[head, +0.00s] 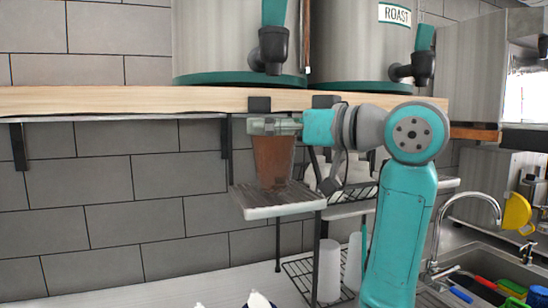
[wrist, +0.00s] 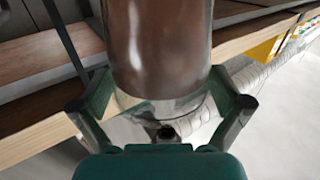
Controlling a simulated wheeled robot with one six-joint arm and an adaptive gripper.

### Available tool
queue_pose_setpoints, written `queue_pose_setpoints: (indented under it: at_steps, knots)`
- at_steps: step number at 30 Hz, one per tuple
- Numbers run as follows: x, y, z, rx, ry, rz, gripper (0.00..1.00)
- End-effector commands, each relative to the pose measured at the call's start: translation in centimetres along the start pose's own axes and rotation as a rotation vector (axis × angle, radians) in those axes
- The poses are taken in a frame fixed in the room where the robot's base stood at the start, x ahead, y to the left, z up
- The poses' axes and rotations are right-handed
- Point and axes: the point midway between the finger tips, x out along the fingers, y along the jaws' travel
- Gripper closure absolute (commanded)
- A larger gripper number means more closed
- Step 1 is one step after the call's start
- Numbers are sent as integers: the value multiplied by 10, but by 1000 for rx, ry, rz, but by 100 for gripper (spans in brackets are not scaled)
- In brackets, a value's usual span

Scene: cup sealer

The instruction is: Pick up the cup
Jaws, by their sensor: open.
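The cup (head: 272,162) is clear, filled with brown drink, and stands upright on the slatted drip tray (head: 284,211) under the wooden shelf. My gripper (head: 262,126) is level with the cup's upper part, near its rim. In the wrist view the cup (wrist: 160,45) fills the upper middle, with its clear band at the lower end. My gripper (wrist: 166,106) is open there, one finger on each side of the cup. A gap shows beside the right finger; contact at the left finger is hard to tell.
The wooden shelf (head: 120,100) runs just above my gripper and carries two large dispensers, one with a tap (head: 272,50) above the cup. A wire rack with stacked white cups (head: 329,270) stands below right. A sink (head: 480,285) is at the far right.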

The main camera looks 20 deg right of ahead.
Motion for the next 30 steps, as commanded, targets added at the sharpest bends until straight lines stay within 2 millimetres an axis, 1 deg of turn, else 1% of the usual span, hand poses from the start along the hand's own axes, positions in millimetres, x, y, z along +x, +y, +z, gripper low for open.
queue_pose_setpoints:
  at_steps: [3,4,13,14,23,26,30]
  knots:
    - [0,0,0,0,0,0,0]
    - [0,0,0,0,0,0,5]
    - [0,0,0,0,0,-1,80]
    - [0,0,0,0,1,-1,82]
    - [-1,0,-3,-1,2,-1,82]
    - [0,0,-7,-1,2,-1,82]
    - [-1,-1,-20,-2,3,-1,82]
